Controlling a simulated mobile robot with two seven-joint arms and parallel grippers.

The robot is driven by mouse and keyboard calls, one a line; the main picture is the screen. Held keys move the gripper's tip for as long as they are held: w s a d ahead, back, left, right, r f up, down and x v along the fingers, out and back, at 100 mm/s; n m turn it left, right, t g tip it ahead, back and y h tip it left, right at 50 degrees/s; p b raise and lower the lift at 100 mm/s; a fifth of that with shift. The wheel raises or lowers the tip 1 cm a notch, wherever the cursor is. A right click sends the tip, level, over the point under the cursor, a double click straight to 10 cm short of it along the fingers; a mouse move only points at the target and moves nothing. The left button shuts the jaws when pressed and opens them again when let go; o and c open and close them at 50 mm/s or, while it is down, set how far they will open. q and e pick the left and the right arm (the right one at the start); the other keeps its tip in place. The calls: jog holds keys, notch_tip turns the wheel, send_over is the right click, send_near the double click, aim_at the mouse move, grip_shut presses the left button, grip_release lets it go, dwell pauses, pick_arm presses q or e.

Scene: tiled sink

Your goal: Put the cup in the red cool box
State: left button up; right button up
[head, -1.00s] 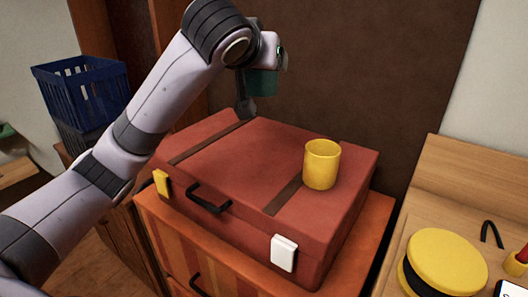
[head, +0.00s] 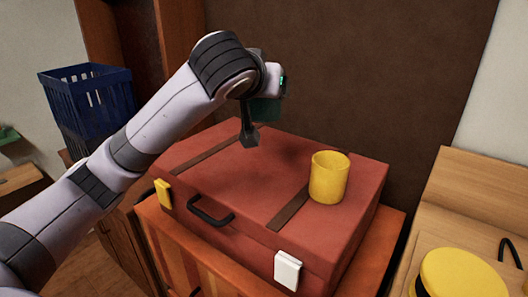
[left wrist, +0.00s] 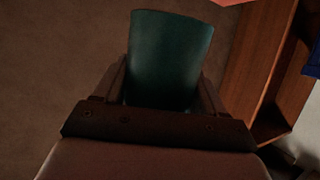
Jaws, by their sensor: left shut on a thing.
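A red box (head: 235,190) like a case, with a dark handle and one yellow and one white latch, lies with its top closed on an orange-brown cabinet. A yellow cup (head: 329,178) stands upright on the right part of its top. My left gripper (head: 257,126) is above the back of the box, left of the yellow cup, and is shut on a teal cup (head: 267,109). In the left wrist view the teal cup (left wrist: 170,58) sits between the two fingers. In the head view the arm partly hides it. My right gripper is in no view.
A blue basket (head: 90,98) stands at the back left. A wooden counter (head: 470,215) with a round yellow-topped thing (head: 460,274) is at the right. A dark brown panel (head: 370,70) rises behind the box. The box's top is otherwise bare.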

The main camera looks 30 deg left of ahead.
pick_arm(q)
notch_tip(320, 180, down, 12)
jog(key=shift+f, duration=0.25)
jog(key=o, duration=1.3)
jog(key=shift+b, duration=0.3)
